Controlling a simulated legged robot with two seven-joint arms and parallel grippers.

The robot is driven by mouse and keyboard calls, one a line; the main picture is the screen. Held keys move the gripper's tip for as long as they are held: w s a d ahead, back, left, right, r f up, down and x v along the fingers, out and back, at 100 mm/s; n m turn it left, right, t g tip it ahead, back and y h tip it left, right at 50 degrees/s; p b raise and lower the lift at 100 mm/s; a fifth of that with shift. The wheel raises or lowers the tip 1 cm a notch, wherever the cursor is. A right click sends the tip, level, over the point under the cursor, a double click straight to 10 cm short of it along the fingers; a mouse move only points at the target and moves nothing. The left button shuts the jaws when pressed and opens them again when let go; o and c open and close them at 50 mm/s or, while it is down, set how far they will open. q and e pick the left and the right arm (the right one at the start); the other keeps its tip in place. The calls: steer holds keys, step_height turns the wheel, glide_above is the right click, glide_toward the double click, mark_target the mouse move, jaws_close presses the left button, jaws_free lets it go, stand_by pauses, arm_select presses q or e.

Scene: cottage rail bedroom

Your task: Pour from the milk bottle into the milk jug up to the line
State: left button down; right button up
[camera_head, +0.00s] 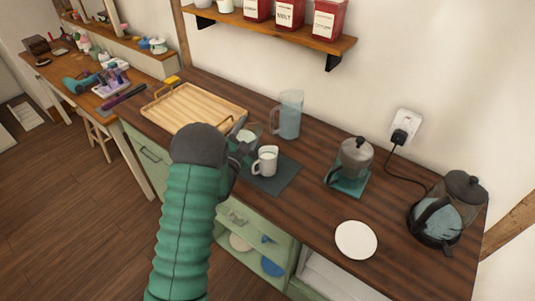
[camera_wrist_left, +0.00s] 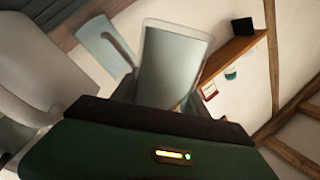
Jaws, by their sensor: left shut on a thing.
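My left gripper (camera_head: 236,150) is shut on a clear glass vessel with white contents (camera_head: 248,135), apparently the milk bottle. The vessel looks tilted, and my arm hides part of it. In the left wrist view the clear vessel (camera_wrist_left: 174,68) stands out beyond the gripper (camera_wrist_left: 160,112). A white jug with a handle (camera_head: 267,161), apparently the milk jug, stands upright on the dark mat (camera_head: 283,180), just right of the gripper. A large pale shape at the left of the wrist view (camera_wrist_left: 45,60) is probably this jug. Its fill level and line cannot be made out.
A tall blue-tinted pitcher (camera_head: 289,116) stands behind the jug. A wooden tray (camera_head: 188,105) lies to the left. A moka pot (camera_head: 355,157), white plate (camera_head: 356,240) and kettle (camera_head: 445,215) are to the right. A shelf (camera_head: 290,30) hangs above.

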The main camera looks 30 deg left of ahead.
arm_select(q)
steer(key=shift+s+a+f+m+t+h, duration=0.1)
steer(key=shift+a+m+t+h, duration=0.15)
steer(key=shift+m, duration=1.1)
steer(key=shift+a+f+m+t+h, duration=0.15)
steer(key=shift+a+m, duration=0.2)
steer(key=shift+m, duration=1)
steer(key=shift+m, duration=0.3)
steer(key=shift+r+m, duration=0.75)
steer(key=shift+m, duration=0.25)
